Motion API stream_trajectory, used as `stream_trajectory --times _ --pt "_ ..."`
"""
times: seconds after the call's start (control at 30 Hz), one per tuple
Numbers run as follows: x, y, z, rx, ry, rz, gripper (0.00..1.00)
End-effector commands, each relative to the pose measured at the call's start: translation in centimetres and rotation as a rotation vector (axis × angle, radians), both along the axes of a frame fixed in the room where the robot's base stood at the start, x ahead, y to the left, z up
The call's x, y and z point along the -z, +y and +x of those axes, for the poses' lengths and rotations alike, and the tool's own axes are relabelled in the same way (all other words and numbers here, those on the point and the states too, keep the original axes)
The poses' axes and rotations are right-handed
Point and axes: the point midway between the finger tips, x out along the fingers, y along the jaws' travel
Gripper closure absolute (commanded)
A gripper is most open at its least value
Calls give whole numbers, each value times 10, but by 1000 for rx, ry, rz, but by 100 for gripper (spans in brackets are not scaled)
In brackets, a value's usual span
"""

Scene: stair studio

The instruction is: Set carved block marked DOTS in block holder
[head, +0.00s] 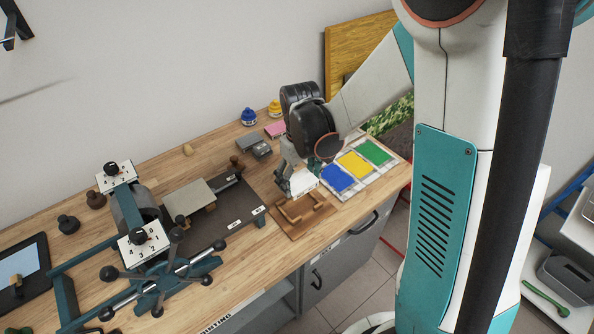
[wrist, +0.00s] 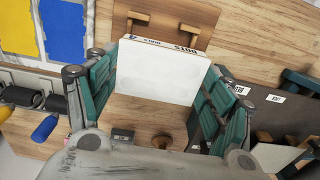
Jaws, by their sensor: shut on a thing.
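The carved block (wrist: 160,75) is a white slab between the teal fingers of my gripper (wrist: 158,82). Its far edge carries dark lettering that reads DOTS, upside down in the wrist view. In the head view the block (head: 303,182) shows below my gripper (head: 292,180), which is partly hidden by my wrist. The wooden block holder (head: 318,211) has raised brown bars on a flat base and sits just in front of the block. It also shows beyond the block's lettered edge in the wrist view (wrist: 200,18). I cannot tell whether block and holder touch.
A tray with blue, yellow and green pads (head: 378,152) lies right of the holder. A press with a spoked wheel (head: 165,280) stands to the left. The bench's front edge is close to the holder.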

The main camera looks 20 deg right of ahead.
Motion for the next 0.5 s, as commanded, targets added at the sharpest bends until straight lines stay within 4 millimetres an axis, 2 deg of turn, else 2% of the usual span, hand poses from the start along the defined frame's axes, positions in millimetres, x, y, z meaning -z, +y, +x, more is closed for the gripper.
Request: stream_trajectory --times 0.5 --pt "32 0 1 0 0 0 50"
